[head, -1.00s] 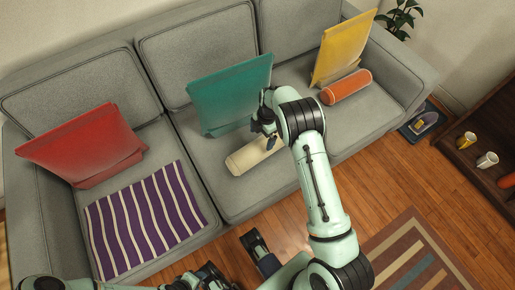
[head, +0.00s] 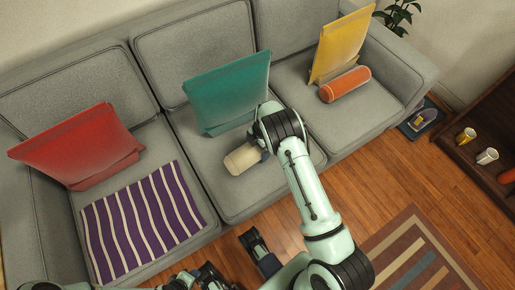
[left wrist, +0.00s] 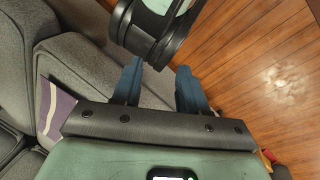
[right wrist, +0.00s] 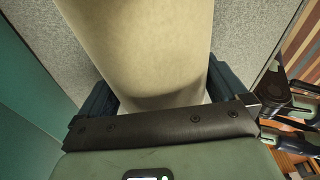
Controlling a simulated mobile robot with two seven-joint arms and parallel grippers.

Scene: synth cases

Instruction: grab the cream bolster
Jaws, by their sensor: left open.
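The cream bolster (head: 243,159) lies on the middle seat of the grey sofa, in front of the teal cushion. My right gripper (head: 264,150) is low over its right end, and the forearm hides that end.
The teal cushion (head: 228,92) stands just behind the bolster. A red cushion (head: 78,147) and striped cloth (head: 140,222) are to the left. A yellow cushion (head: 342,45) and orange bolster (head: 345,84) are to the right. A low shelf with mugs (head: 487,156) stands at far right.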

